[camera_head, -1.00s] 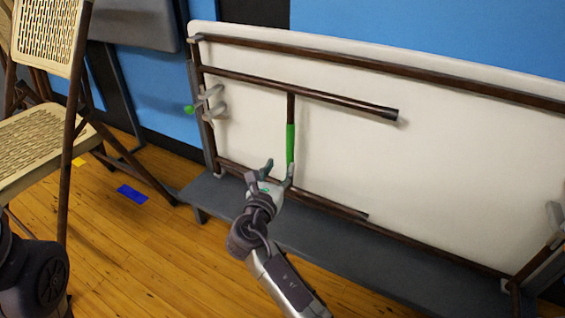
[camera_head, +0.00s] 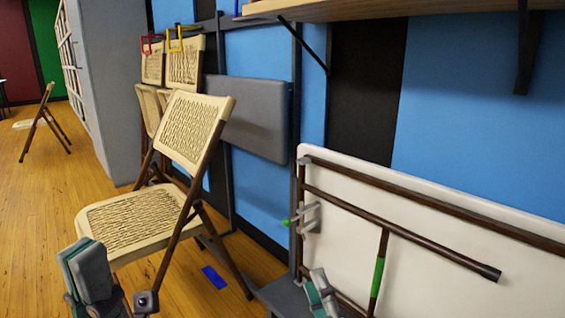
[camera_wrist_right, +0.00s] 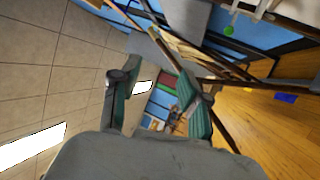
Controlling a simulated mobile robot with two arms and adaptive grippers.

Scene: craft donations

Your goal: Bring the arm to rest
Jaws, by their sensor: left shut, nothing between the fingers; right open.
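My left gripper (camera_head: 90,265) is at the lower left of the head view, in front of the beige folding chair's seat. Its fingers are closed together with nothing between them. My right gripper (camera_head: 320,292) is at the bottom of the head view, in front of the left end of the folded white table (camera_head: 440,215). It is left of the green sleeve (camera_head: 378,277) on the table's leg and looks apart from it. In the right wrist view its two fingers (camera_wrist_right: 156,88) are spread and hold nothing. Most of both arms is out of frame.
A beige folding chair (camera_head: 130,215) stands open behind my left gripper, with more chairs folded against the wall. A grey shelf or rack base (camera_head: 285,298) lies under the white table. A wooden shelf (camera_head: 400,8) overhangs at the upper right. Open wooden floor (camera_head: 40,200) lies at the left.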

